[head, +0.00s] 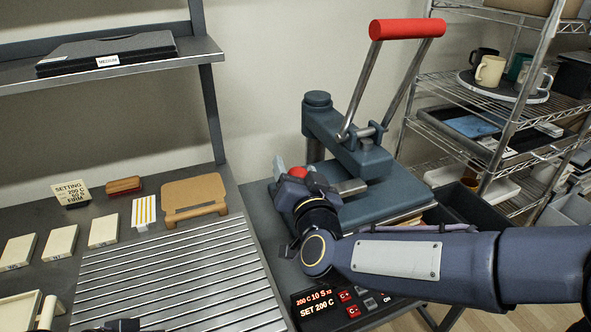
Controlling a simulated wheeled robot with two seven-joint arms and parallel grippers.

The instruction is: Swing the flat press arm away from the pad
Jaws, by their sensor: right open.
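The flat press (365,160) stands on the bench at centre, with a dark blue-grey post, a thick arm over a flat plate, and a raised lever with a red grip (407,28). A small red knob (297,172) shows at the left front of the press. My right gripper (298,177) is open, its fingertips on either side of the red knob; whether they touch it cannot be told. My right forearm and gripper hide the front of the press and much of the pad area. A dark piece at the bottom edge seems to be my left gripper (120,325), mostly cut off.
A control box (335,305) with a red display sits below my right arm. A slatted rack (175,280), a tan wooden stand (194,197) and pale blocks (60,243) fill the left bench. A wire shelf (500,95) with mugs stands right.

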